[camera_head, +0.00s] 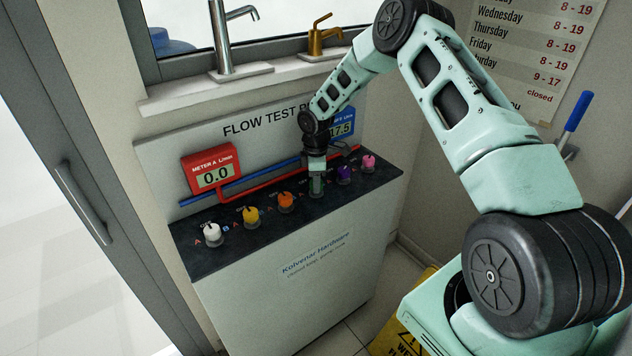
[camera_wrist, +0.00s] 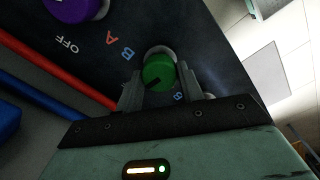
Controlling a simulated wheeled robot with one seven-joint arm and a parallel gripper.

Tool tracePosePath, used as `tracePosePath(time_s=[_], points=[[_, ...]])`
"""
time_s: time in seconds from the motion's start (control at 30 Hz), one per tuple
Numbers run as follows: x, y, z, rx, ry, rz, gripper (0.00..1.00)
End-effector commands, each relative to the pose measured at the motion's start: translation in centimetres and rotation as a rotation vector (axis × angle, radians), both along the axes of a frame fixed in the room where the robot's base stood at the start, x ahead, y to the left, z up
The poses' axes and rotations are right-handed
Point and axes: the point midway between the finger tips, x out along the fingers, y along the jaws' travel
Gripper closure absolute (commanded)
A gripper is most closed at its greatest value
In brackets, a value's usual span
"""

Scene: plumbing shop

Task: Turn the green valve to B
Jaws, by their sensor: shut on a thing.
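The green valve (camera_wrist: 158,72) is a round knob in the wrist view, with a dark mark on its face toward the lower left. My gripper (camera_wrist: 157,88) is shut on this knob, one finger on each side. A blue B (camera_wrist: 127,54) is printed to the knob's upper left, beside a red A nearer the purple knob. The green valve's OFF label cannot be seen. In the head view my gripper (camera_head: 316,185) points down onto the panel between the orange and purple valves and mostly hides the green valve.
White (camera_head: 211,231), yellow (camera_head: 250,214), orange (camera_head: 286,201), purple (camera_head: 344,173) and pink (camera_head: 368,162) valves share the dark panel top (camera_head: 190,257). Red meter A (camera_head: 212,172) reads 0.0. The blue meter (camera_head: 343,129), partly hidden by my arm, shows 7.5 in its visible digits.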

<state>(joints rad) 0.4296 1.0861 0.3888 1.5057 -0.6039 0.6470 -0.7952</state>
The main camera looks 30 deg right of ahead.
Motion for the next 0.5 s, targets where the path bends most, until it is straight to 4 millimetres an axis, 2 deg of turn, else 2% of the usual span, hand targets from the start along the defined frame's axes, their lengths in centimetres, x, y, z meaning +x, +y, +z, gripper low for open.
tracePosePath(time_s=[0.5], points=[[0.22,0.09,-0.21,-0.001,-0.005,-0.439,0.85]])
